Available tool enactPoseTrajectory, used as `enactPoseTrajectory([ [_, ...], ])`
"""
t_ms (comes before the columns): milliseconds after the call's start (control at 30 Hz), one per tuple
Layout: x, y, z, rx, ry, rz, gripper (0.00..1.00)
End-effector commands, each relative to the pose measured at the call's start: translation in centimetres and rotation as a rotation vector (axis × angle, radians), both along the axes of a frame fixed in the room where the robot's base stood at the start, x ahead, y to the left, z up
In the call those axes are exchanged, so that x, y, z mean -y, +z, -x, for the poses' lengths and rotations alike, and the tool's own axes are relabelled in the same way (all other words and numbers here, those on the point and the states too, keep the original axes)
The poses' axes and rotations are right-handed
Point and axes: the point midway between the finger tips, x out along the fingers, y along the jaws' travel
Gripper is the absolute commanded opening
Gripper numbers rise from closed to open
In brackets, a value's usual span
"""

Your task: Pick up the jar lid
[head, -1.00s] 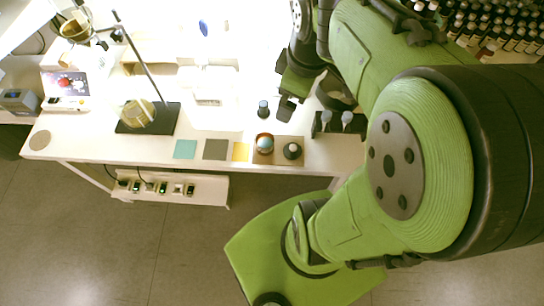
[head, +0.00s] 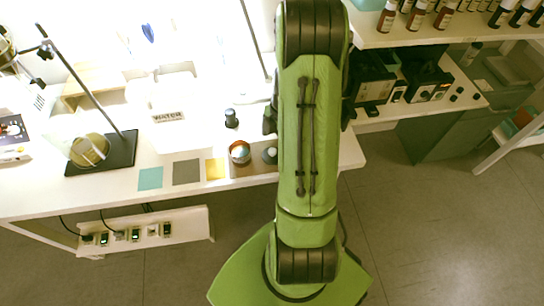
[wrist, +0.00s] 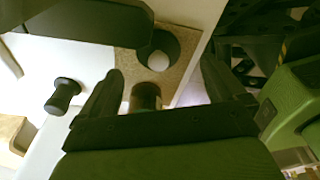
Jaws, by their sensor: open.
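A dark round piece with a pale centre, which looks like the jar lid (head: 270,155), lies on a brown mat (head: 240,170) near the table's front edge, partly beside my arm. In the wrist view the lid (wrist: 172,42) shows as a dark ring ahead of my fingertips. A round brown jar (head: 239,153) stands left of it on the mat; in the wrist view the jar (wrist: 147,92) shows low between the fingers. My gripper (wrist: 162,72) is open, and nothing is visibly held. In the head view my arm hides most of it.
Teal (head: 150,179), grey (head: 186,172) and yellow (head: 215,169) squares lie to the left. A stand with a dark base (head: 115,155) is farther left. Brown bottles (head: 416,18) line a shelf at right.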

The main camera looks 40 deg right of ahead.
Motion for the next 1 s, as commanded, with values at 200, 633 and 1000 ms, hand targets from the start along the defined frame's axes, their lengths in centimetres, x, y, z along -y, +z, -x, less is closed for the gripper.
enactPoseTrajectory([
  [200,-0.8,-4.2,-0.4,-0.002,0.0,-0.003,0.97],
  [633,-0.9,-4.7,-0.5,-0.001,0.0,-0.001,0.76],
  [1000,-0.8,-4.7,-0.5,-0.001,0.0,-0.001,0.38],
])
